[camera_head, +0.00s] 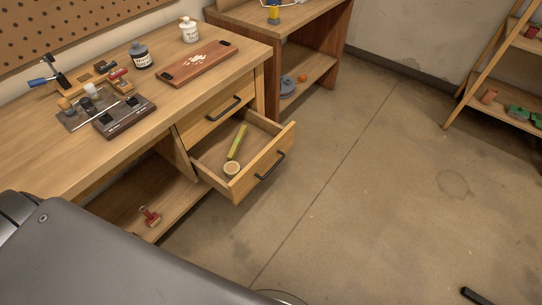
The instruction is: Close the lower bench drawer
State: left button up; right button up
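The lower bench drawer (282,143) stands pulled out of the wooden workbench (150,98). Its black bar handle (270,166) is on the front panel, which faces right and toward me. Neither gripper shows clearly. A dark piece at the bottom right edge is too cut off to identify.
The benchtop holds a wooden tray (201,63), bottles (140,55) and several small tools. A second wooden table (300,22) stands behind. A shelf rack (500,85) stands at the far right. The concrete floor (370,190) before the drawer is open.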

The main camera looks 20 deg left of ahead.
aim_at(266, 143)
jog(key=u, duration=0.05)
jog(key=k, duration=0.5)
jog(key=z, duration=1)
jog(key=i, duration=0.8)
jog(key=u, duration=1.7)
